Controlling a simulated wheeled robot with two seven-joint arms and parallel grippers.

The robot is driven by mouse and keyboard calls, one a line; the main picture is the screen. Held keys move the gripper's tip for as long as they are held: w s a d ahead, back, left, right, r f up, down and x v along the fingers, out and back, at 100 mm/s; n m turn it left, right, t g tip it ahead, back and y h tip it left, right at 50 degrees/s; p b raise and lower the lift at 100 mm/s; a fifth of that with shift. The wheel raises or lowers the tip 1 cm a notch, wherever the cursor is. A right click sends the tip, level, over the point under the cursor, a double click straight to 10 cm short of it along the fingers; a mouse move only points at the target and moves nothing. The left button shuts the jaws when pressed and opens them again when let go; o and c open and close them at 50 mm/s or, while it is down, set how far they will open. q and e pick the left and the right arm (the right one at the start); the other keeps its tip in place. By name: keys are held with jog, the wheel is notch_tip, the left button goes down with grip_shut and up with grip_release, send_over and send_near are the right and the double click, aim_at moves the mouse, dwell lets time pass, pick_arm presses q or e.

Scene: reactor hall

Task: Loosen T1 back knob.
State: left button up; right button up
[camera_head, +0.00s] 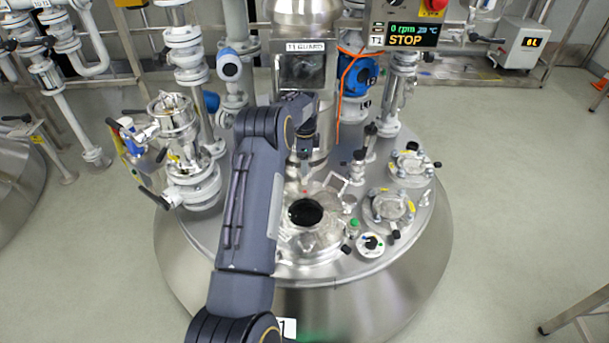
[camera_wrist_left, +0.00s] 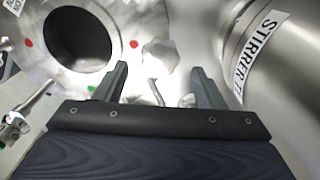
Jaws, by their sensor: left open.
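The T1 vessel lid (camera_head: 250,245) has an open round manhole (camera_head: 305,212) near its middle, which also shows in the left wrist view (camera_wrist_left: 78,36). A pale, lobed metal knob (camera_wrist_left: 158,55) stands beside the manhole rim, with a thin rod below it; it appears to be the back knob. My left gripper (camera_wrist_left: 160,70) is open, its two fingers apart on either side of the line to the knob, with the knob beyond the tips. I see no contact. In the head view my left gripper (camera_head: 305,150) is behind the manhole, partly hidden by its wrist. My right gripper is not in view.
The stirrer housing (camera_wrist_left: 265,50) stands close on the right in the wrist view. In the head view, flanged ports (camera_head: 390,207), a glass-sided valve fitting (camera_head: 175,125) and a blue instrument (camera_head: 358,75) with an orange cable surround the lid. A display (camera_head: 408,35) reads STOP.

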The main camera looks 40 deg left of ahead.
pick_arm(q)
jog(key=m+p, duration=0.1)
jog(key=m, duration=0.2)
jog(key=shift+r, duration=0.15)
jog(key=m, duration=0.5)
jog(key=shift+p, duration=0.3)
jog(key=m, duration=0.4)
jog(key=shift+m+p, duration=0.3)
jog(key=m, duration=0.4)
jog(key=shift+m, duration=0.5)
notch_tip(320, 180, down, 6)
jog(key=b, duration=0.3)
